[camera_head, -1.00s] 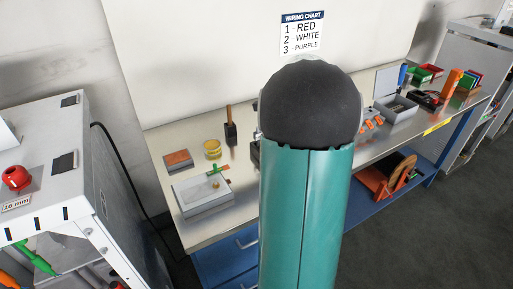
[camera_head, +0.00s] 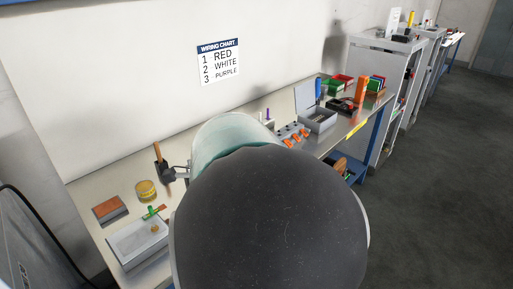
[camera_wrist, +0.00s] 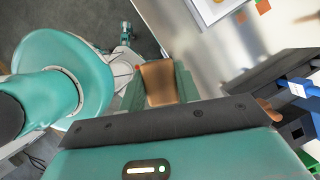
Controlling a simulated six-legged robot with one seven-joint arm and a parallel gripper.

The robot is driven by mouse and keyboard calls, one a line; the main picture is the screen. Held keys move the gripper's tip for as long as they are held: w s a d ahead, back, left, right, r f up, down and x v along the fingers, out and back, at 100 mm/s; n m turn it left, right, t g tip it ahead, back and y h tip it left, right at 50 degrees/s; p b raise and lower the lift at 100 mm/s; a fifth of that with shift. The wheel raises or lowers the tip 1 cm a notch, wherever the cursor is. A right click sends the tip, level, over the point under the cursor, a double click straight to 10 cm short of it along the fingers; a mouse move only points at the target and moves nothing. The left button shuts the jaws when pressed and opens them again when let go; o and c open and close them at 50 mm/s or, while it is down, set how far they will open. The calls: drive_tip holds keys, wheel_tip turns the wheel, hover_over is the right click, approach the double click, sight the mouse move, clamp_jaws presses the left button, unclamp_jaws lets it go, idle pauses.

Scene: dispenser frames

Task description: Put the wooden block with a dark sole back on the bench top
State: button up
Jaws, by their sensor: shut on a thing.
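My gripper (camera_wrist: 160,84) shows in the wrist view, its two green fingers on either side of a brown wooden block (camera_wrist: 158,80). It is shut on this block and holds it near the bench edge; I cannot tell its height or see a dark sole. In the head view my dark round arm joint and green link hide the gripper and the held block. The pale bench top (camera_head: 88,189) runs along the wall there and also shows in the wrist view (camera_wrist: 196,48).
On the bench's left are a reddish-brown block (camera_head: 109,208), a yellow tin (camera_head: 146,190), a grey box (camera_head: 136,242) and a dark, wooden-handled tool (camera_head: 164,170). Farther right are a grey open case (camera_head: 318,119) and colored bins (camera_head: 343,81). Bare bench top shows between the left items.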

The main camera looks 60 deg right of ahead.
drive_tip(key=w+d+f, duration=0.2)
drive_tip(key=w+f, duration=0.1)
drive_tip(key=w+d+f, duration=0.3)
drive_tip(key=w, duration=0.1)
drive_tip(key=w+d+f, duration=0.2)
drive_tip(key=w+f, duration=0.1)
drive_tip(key=shift+w+d, duration=0.35)
drive_tip(key=shift+w+d+f, duration=0.2)
drive_tip(key=shift+w+f, duration=0.1)
drive_tip(key=shift+f, duration=1.7)
drive_tip(key=shift+f, duration=0.15)
drive_tip(key=o, duration=0.9)
drive_tip(key=shift+o, duration=0.2)
